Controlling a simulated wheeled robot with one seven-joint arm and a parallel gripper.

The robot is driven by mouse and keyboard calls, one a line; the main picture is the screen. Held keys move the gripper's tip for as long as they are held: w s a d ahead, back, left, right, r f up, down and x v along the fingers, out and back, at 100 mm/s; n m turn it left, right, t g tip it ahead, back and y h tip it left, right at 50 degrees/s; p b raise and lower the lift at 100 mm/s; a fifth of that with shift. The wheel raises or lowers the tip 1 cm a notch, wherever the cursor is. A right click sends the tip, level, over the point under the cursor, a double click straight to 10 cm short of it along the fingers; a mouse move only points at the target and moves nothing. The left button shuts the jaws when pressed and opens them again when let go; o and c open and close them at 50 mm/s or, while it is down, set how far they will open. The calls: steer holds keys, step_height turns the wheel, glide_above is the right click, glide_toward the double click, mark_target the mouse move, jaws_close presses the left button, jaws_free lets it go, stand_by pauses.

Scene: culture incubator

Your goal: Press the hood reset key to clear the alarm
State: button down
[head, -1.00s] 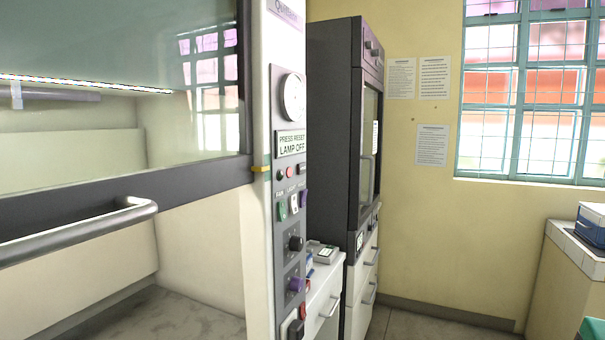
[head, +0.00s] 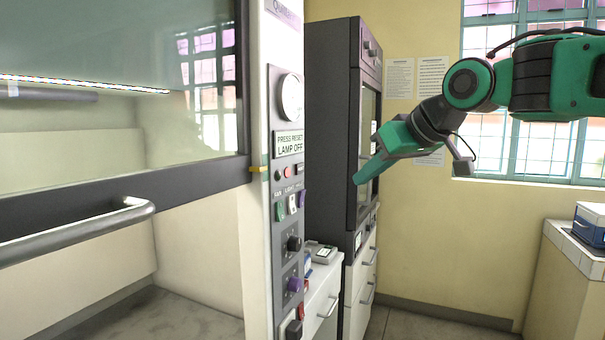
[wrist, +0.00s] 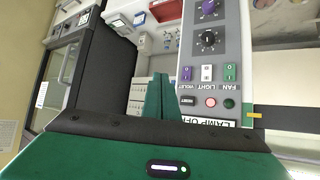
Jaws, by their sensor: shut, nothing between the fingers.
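The hood's control panel (head: 287,220) is on the post right of the sash. Its display (head: 290,143) reads "PRESS RESET LAMP OFF". Below it sit a dark round button (head: 278,174), a red round one (head: 288,172) and the small dark reset key (head: 301,169). In the wrist view the panel is upside down, with the reset key (wrist: 187,100) beside the red round one (wrist: 210,102). My gripper (head: 357,183) is shut and empty, right of the panel and apart from it. Its fingers (wrist: 163,88) show left of the reset key in the wrist view.
Fan, light and violet switches (head: 291,207) and knobs (head: 294,243) lie below the reset key. The sash handle (head: 80,230) juts out at left. A dark tall cabinet (head: 330,110) stands behind my gripper.

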mark_target(300, 169)
steer(key=shift+a+r, duration=0.5)
steer(key=shift+a, duration=0.2)
steer(key=w+a, duration=0.3)
steer(key=a, duration=0.5)
steer(key=shift+a, duration=0.2)
stand_by(1.9)
steer(key=shift+w+a, duration=0.1)
steer(key=shift+a, duration=0.2)
